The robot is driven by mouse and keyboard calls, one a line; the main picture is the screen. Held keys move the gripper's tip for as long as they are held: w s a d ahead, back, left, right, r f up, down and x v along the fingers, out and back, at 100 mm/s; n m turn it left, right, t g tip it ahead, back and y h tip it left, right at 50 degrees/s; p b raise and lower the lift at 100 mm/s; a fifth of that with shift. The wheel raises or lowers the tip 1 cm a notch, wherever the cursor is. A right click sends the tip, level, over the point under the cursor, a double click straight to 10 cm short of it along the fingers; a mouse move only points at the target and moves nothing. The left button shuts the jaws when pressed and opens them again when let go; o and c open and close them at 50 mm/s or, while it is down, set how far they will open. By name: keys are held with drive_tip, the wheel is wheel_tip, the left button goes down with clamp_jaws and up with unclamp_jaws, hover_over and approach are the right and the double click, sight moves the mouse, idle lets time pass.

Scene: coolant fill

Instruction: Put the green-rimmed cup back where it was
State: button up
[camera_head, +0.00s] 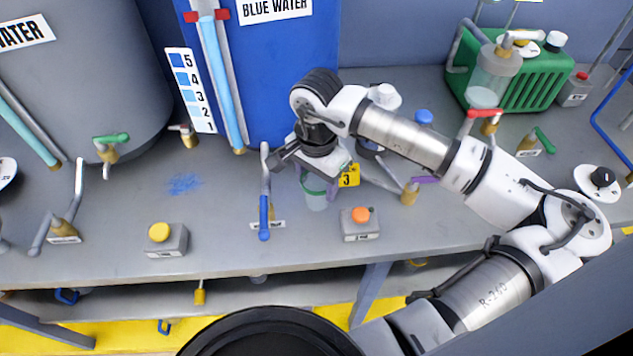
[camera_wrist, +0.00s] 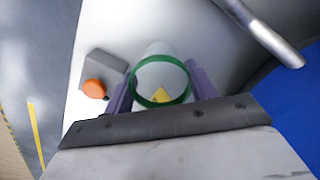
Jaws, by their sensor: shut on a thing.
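The green-rimmed cup (camera_head: 316,197) is a pale, see-through cup with a green band, held upright at the bench by my gripper (camera_head: 312,183). In the wrist view the cup's green rim (camera_wrist: 160,103) sits between the two purple-grey fingers of my gripper (camera_wrist: 160,90), which are shut on it. Something yellow shows through the cup's opening. I cannot tell whether the cup's base touches the bench. In the head view the cup's upper part is partly hidden by my gripper and wrist.
A grey box with an orange button (camera_head: 361,216) is close right of the cup; it also shows in the wrist view (camera_wrist: 94,88). A blue-handled valve (camera_head: 264,218) is at left. The blue water tank (camera_head: 270,80) stands behind.

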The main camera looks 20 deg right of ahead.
sight(317, 179)
drive_tip(key=shift+f, duration=0.85)
drive_tip(key=shift+f+b, duration=0.25)
drive_tip(key=shift+b, duration=0.05)
drive_tip(key=o, duration=1)
drive_tip(key=shift+r, duration=0.1)
drive_tip(key=shift+r+p, duration=0.25)
drive_tip(key=shift+p, duration=0.15)
wheel_tip(317, 179, up, 12)
drive_tip(key=shift+f+b, duration=0.1)
drive_tip(key=shift+b, duration=1.05)
